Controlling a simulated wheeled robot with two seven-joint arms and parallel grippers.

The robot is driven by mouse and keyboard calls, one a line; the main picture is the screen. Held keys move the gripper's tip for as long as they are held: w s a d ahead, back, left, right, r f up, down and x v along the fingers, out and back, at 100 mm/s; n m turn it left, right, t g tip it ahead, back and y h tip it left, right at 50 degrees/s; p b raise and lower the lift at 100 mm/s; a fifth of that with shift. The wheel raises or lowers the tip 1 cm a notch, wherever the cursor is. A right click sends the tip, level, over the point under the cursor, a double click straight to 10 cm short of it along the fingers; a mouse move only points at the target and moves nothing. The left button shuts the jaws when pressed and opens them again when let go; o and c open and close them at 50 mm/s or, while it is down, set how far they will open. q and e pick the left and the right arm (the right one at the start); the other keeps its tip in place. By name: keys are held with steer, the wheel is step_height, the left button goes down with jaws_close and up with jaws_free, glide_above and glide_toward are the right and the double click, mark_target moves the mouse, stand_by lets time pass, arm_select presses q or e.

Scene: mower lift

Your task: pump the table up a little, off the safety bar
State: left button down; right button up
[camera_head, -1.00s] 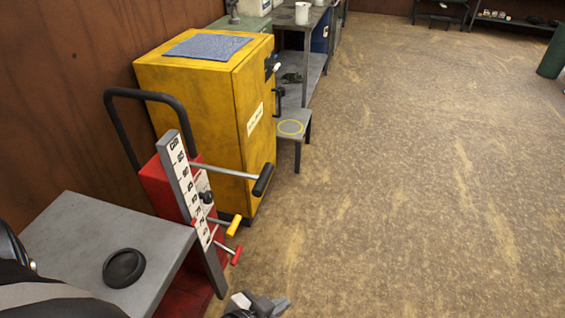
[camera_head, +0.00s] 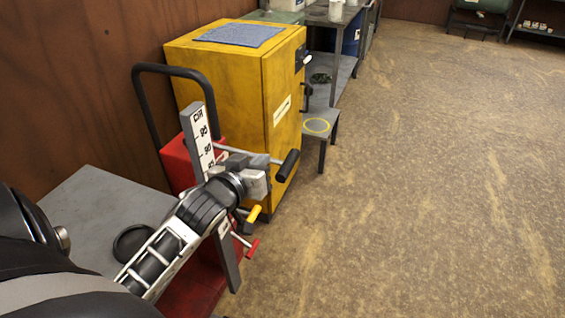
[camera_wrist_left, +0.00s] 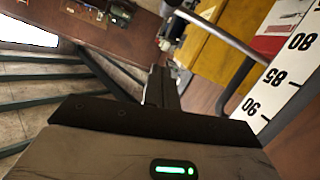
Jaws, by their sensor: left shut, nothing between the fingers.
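The red lift (camera_head: 177,164) has a black push handle and a grey table (camera_head: 88,207). Its upright cm scale (camera_head: 201,137) is partly hidden by my left arm. A lever with a silver rod and black grip (camera_head: 287,166) sticks out to the right. Below it are a yellow-handled lever (camera_head: 254,213) and a red-handled one (camera_head: 252,248). My left gripper (camera_head: 262,172) is shut and empty, close beside the black-gripped lever; touching or not, I cannot tell. The left wrist view shows its fingers (camera_wrist_left: 160,85) and the silver rod (camera_wrist_left: 220,32). The safety bar cannot be made out. My right gripper is not seen.
A black round dish (camera_head: 132,243) sits on the lift table, partly behind my arm. A yellow cabinet (camera_head: 225,85) stands just behind the lift. A low grey stool (camera_head: 317,125) with a yellow ring is beside it. The floor to the right is clear.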

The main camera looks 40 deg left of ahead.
arm_select(q)
glide_above(283, 166)
steer(key=shift+a+f, duration=0.25)
steer(key=shift+f, duration=0.35)
steer(key=shift+a+f, duration=0.2)
steer(key=shift+f, duration=0.4)
steer(key=f, duration=0.2)
steer(key=shift+d+f, duration=0.25)
steer(key=shift+f, duration=0.15)
steer(key=shift+d+f, duration=0.1)
steer(key=shift+f, duration=0.55)
steer(key=shift+b, duration=0.3)
